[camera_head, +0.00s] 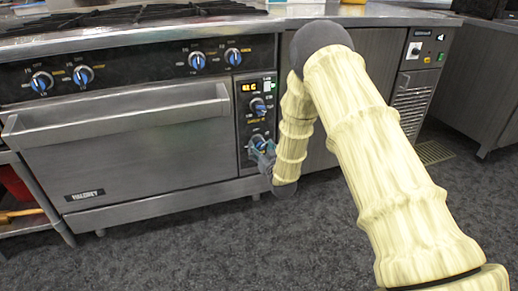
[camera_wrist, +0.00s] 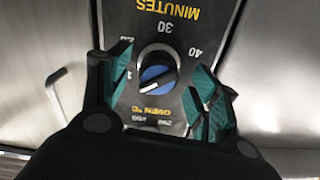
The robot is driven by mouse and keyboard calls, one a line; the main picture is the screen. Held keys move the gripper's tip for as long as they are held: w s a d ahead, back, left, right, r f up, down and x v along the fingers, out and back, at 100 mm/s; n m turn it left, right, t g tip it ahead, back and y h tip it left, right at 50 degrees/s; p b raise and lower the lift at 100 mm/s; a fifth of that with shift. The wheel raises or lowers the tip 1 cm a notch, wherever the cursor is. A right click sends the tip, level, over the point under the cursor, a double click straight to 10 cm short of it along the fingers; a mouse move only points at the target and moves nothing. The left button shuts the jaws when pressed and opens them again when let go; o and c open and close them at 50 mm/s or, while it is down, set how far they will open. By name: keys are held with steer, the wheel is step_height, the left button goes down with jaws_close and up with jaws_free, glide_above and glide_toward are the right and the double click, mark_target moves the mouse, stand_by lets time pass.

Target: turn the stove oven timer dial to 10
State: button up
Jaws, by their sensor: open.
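The timer dial (camera_wrist: 157,72) is a round silver and blue knob on the stove's black panel, with "MINUTES" and numbers such as 30 and 40 printed around it, upside down in the wrist view. A white line on its blue part lies toward the lower left of that view. In the head view it is the lower dial (camera_head: 260,142), partly covered by my gripper (camera_head: 264,156). My gripper (camera_wrist: 158,62) is open, its two green-and-black fingers on either side of the dial. I cannot tell whether they touch it.
Another dial (camera_head: 258,107) and a lit display (camera_head: 250,87) are above on the same panel. The oven door handle (camera_head: 120,118) runs to the left. Several burner knobs (camera_head: 197,60) line the upper front. A cabinet (camera_head: 350,88) stands right. Grey floor (camera_head: 170,250) in front is clear.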

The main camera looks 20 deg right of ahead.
steer(key=shift+w+b, duration=0.35)
steer(key=shift+w, duration=1.1)
steer(key=c, duration=1)
